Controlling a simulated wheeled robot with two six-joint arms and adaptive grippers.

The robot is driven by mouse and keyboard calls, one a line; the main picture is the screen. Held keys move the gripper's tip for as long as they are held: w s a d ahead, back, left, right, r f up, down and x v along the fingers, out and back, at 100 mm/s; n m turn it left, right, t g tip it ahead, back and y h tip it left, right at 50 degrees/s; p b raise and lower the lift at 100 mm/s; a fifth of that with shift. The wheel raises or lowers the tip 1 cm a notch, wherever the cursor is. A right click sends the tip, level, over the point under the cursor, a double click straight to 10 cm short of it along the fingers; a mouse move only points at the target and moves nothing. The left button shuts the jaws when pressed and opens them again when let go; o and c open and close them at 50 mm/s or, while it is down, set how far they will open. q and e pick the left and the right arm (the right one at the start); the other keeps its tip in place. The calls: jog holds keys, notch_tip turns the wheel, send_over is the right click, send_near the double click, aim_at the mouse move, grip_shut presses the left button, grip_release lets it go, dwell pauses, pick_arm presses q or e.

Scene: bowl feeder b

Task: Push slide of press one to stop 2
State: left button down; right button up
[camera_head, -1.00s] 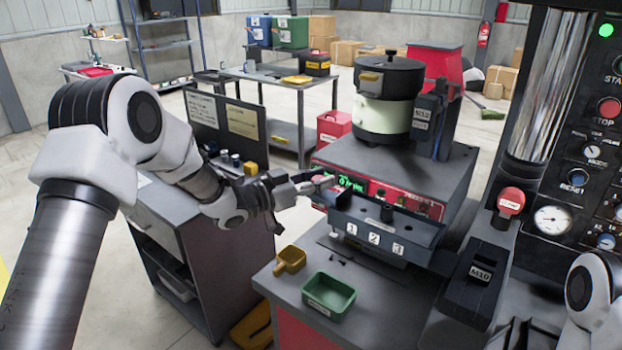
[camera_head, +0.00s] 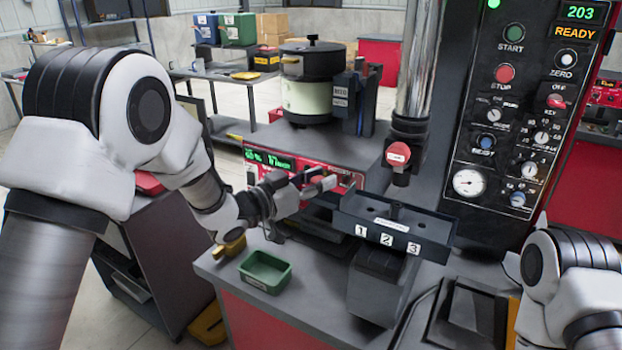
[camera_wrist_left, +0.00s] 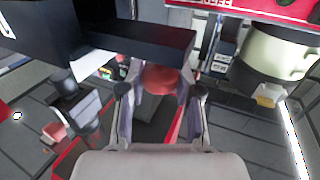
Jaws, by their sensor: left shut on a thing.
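The slide (camera_head: 435,230) is a dark tray with white labels 1, 2 and 3 on its front. In the head view it lies below the press's red-tagged ram (camera_head: 398,155), close to the press column. My left gripper (camera_head: 322,186) is at the slide's left end. In the wrist view the fingers (camera_wrist_left: 160,95) are shut on a red knob (camera_wrist_left: 160,79) beside a dark bar (camera_wrist_left: 150,48). The knob is hard to make out in the head view. My right arm shows at the lower right, but its gripper is out of frame.
The bowl feeder (camera_head: 312,95) stands on its red-fronted housing behind my left gripper. A green tray (camera_head: 265,271) lies on the bench at front left. A dark block (camera_head: 372,290) stands below the slide. The press panel (camera_head: 535,115) reads READY.

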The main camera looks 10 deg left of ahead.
pick_arm(q)
jog(key=shift+a, duration=0.1)
jog(key=c, duration=0.8)
grip_release()
jog(key=shift+o, duration=0.2)
jog(key=v, duration=1.1)
jog(key=shift+s+a, duration=0.25)
jog(key=shift+a, duration=0.1)
